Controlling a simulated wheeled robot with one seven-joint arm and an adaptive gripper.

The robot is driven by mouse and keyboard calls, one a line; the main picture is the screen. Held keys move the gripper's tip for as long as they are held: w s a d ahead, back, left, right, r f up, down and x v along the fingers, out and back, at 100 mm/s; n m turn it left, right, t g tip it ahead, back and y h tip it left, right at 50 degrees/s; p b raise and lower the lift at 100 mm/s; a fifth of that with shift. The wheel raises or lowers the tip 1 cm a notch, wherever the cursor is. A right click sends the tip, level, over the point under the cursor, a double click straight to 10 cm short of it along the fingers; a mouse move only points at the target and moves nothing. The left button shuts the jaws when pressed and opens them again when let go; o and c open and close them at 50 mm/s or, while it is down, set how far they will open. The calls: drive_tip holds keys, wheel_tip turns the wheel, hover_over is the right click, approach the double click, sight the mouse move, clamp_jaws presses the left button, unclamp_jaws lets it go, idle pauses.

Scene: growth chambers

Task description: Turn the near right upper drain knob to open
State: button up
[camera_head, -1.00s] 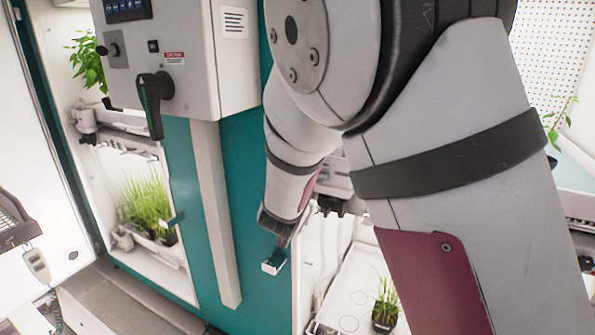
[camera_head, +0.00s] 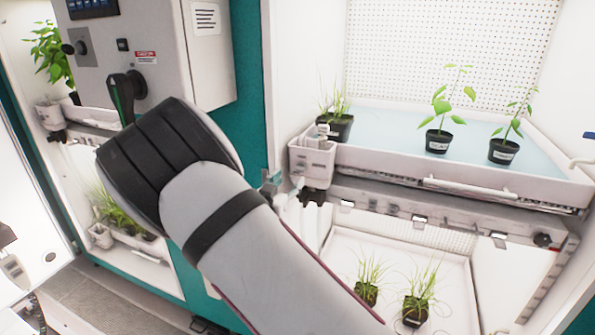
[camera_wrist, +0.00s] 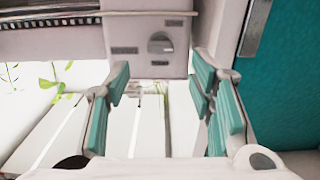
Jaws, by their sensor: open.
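In the wrist view a round grey knob (camera_wrist: 160,43) with a raised grip sits on a pale box (camera_wrist: 182,14), with dark labels beside and below it. My gripper (camera_wrist: 160,78) is open and empty. Its teal-padded fingers stand either side of the space in front of the box, apart from the knob. In the head view a white box (camera_head: 313,160) stands at the left front corner of the right chamber's upper tray (camera_head: 400,163). My arm hides most of the gripper there, and the knob's face cannot be made out.
Potted seedlings (camera_head: 437,140) stand on the upper tray, and grassy pots (camera_head: 417,309) stand below. A teal wall (camera_wrist: 288,80) is close on the right in the wrist view. A control cabinet (camera_head: 205,50) with a black handle (camera_head: 122,95) is left of the chamber.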

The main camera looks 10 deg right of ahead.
sight(298, 170)
drive_tip(key=x, duration=0.7)
drive_tip(key=shift+w+d, duration=0.1)
drive_tip(key=shift+w, duration=0.05)
drive_tip(key=c, duration=1.2)
